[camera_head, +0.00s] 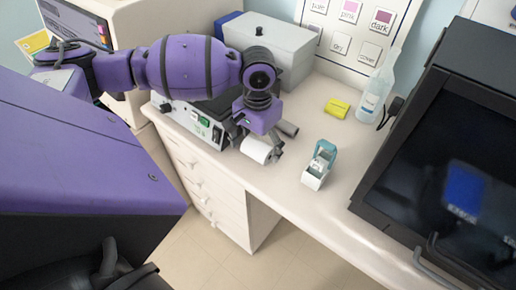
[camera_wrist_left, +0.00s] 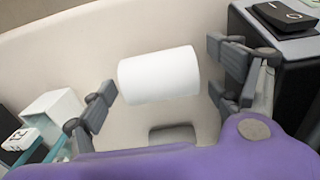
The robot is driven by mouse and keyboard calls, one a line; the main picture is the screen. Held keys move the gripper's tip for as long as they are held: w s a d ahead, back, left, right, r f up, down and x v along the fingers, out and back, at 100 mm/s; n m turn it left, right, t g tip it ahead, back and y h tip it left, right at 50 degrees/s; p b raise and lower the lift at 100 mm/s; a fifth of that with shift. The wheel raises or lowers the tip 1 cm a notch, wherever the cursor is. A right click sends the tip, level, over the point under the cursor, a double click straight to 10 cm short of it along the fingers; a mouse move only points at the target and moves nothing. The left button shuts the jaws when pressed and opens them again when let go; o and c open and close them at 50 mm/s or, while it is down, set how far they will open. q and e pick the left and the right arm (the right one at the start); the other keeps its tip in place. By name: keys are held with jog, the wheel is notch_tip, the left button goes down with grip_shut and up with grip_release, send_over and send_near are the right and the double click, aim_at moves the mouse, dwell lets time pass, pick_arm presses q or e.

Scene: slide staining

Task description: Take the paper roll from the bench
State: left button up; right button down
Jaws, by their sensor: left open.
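The paper roll (camera_head: 257,149) is a short white cylinder lying on its side near the front edge of the bench (camera_head: 290,207), partly covered by my left gripper in the head view. My left gripper (camera_head: 268,146) is over it, pointing down. In the left wrist view the paper roll (camera_wrist_left: 158,75) lies between the spread fingers of the left gripper (camera_wrist_left: 165,88), with a gap on each side. The left gripper is open and empty. I do not see my right gripper.
A device with a green switch (camera_head: 203,122) stands just left of the roll. A white and teal dispenser (camera_head: 318,166) is to its right. A yellow item (camera_head: 337,108), a clear bottle (camera_head: 375,92) and a large black-framed unit (camera_head: 440,150) stand farther right. A grey box (camera_head: 285,48) is behind.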

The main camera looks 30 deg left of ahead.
pick_arm(q)
jog(key=shift+r, duration=0.1)
jog(key=c, duration=1.3)
